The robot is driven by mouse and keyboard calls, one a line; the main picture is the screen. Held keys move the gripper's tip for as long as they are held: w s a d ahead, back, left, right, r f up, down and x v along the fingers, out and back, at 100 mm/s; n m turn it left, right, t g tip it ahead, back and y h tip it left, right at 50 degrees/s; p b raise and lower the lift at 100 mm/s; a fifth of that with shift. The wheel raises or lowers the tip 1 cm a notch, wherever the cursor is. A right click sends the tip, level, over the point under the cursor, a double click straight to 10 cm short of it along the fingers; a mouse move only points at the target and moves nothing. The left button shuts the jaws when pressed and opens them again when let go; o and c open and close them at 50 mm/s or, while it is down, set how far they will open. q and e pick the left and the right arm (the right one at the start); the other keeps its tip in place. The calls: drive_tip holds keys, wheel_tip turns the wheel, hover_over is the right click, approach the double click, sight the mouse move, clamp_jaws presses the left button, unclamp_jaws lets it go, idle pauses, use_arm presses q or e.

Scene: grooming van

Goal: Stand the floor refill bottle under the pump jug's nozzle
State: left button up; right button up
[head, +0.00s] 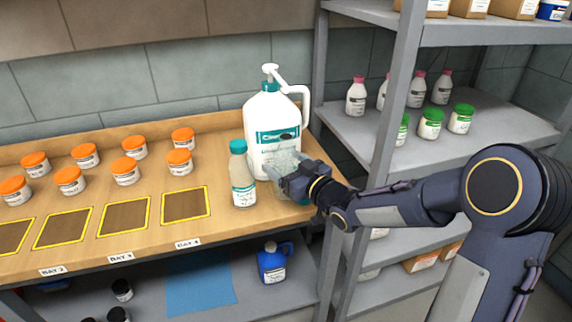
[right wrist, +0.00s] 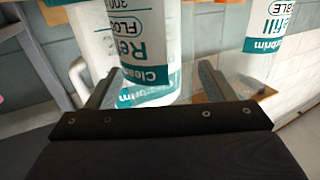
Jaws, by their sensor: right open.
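The white pump jug (head: 272,108) stands upright at the bench's right end, its nozzle (head: 268,70) at the top. The floor refill bottle (right wrist: 145,45), labelled "FLO…", is between my right gripper's fingers in the right wrist view. In the head view it is mostly hidden by the gripper, in front of the jug. My right gripper (head: 281,175) is open around it; contact cannot be told. A second refill bottle (head: 242,180), clear with a teal cap, stands upright left of the gripper. Its label reads "…ABLE" in the right wrist view (right wrist: 268,28). My left gripper is out of view.
Several orange-lidded jars (head: 125,170) and yellow-edged squares (head: 186,204) cover the bench's left part. A grey shelf rack (head: 400,60) stands close right of the bench, near my right arm. A blue jug (head: 272,264) is on the lower shelf.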

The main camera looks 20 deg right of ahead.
drive_tip(key=shift+r, duration=0.1)
drive_tip(key=shift+r, duration=0.15)
drive_tip(key=s+d+f+m+g+h, duration=0.25)
drive_tip(key=s+d+h, duration=0.2)
drive_tip(key=s, duration=0.55)
drive_tip(key=s+d+f+m+g+h, duration=0.15)
drive_tip(key=s+d+m+h, duration=0.35)
drive_tip(key=s, duration=0.6)
drive_tip(key=s+a+f+g+y, duration=0.1)
drive_tip(key=s+a+g+y, duration=0.2)
drive_tip(key=s, duration=0.4)
drive_tip(key=s+a+f+g+y, duration=0.2)
drive_tip(key=s+a+g+y, duration=0.1)
drive_tip(key=s, duration=0.4)
drive_tip(key=shift+s+n+g, duration=0.35)
drive_tip(key=shift+n+g, duration=0.05)
drive_tip(key=shift+n, duration=0.05)
drive_tip(key=shift+r, duration=0.15)
